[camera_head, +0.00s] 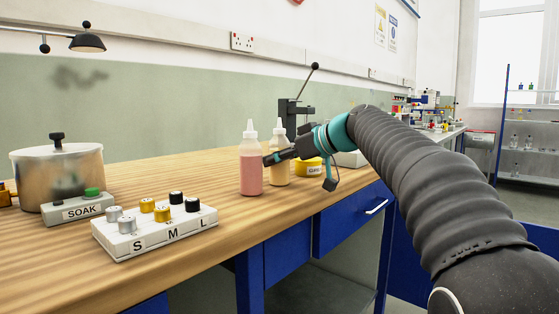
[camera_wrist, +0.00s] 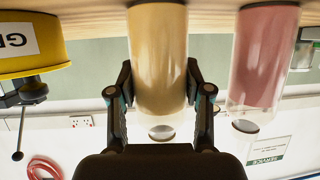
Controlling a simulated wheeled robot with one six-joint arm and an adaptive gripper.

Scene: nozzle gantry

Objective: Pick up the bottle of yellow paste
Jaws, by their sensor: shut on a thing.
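The bottle of yellow paste (camera_head: 280,174) stands upright on the wooden bench, partly hidden by my gripper and the pink bottle. In the upside-down wrist view the bottle (camera_wrist: 157,35) fills the middle, its nozzle end pointing down the picture. My gripper (camera_head: 272,158) reaches in from the right and is shut on the yellow bottle. Its two fingers (camera_wrist: 158,80) press on either side of it in the wrist view. I cannot tell whether the bottle's base is clear of the bench.
A bottle of pink paste (camera_head: 251,174) stands close to the left of the yellow one. A yellow round tin (camera_head: 309,167) is close on the right. A rack marked S, M, L (camera_head: 158,240), a SOAK box (camera_head: 80,211) and a pot (camera_head: 60,172) stand at the left.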

